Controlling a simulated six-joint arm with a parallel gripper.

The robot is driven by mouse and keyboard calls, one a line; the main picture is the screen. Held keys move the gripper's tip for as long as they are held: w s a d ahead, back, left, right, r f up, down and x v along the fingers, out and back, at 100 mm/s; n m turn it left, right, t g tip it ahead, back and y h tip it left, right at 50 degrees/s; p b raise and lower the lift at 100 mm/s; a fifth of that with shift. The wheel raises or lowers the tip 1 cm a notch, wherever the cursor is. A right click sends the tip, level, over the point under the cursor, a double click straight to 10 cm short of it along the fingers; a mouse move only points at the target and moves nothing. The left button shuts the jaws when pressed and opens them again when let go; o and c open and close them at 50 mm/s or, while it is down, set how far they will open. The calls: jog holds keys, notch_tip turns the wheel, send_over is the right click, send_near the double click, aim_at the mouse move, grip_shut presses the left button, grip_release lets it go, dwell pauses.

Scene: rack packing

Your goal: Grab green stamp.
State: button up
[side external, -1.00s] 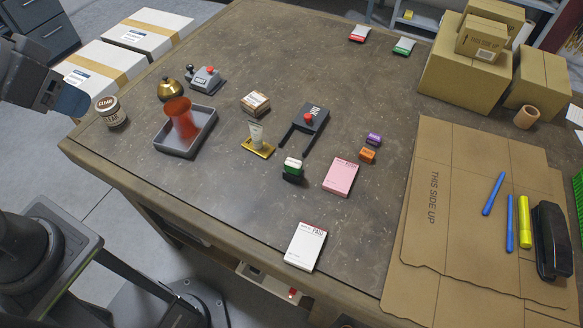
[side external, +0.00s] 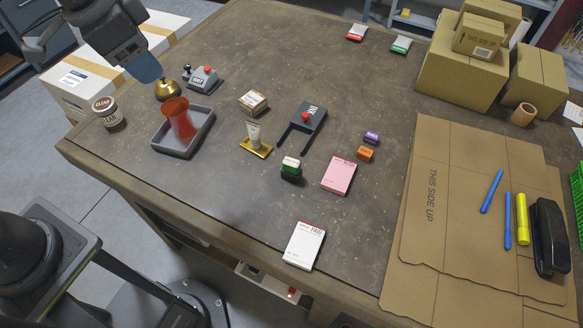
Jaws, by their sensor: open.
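The green stamp (side external: 291,169) stands upright in the middle of the table, with a white top, a green band and a black lower part. It is left of a pink pad (side external: 339,176). My gripper (side external: 147,69) is at the upper left of the side external view, above the table's back left corner by the brass bell (side external: 166,90). It is open, far from the stamp, and nothing shows in it. Its fingers are seen only in part.
Around the stamp are a tube on a yellow base (side external: 255,140), a black forked holder with a red knob (side external: 303,126), and purple (side external: 371,138) and orange (side external: 366,154) blocks. A grey tray (side external: 184,134) with a red cup-like object is left.

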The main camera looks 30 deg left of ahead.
jog(key=w+d+f+m+g, duration=0.1)
jog(key=w+d+f+m, duration=0.2)
jog(key=w+d, duration=0.2)
jog(key=m+g, duration=0.3)
jog(key=m, duration=0.5)
send_over(291, 161)
notch_tip(291, 161, down, 14)
jog(key=shift+y, duration=0.3)
notch_tip(291, 161, down, 8)
jog(key=shift+d+r, duration=0.1)
jog(key=shift+f, duration=3.2)
jog(key=shift+c, duration=0.4)
jog(key=c, duration=0.9)
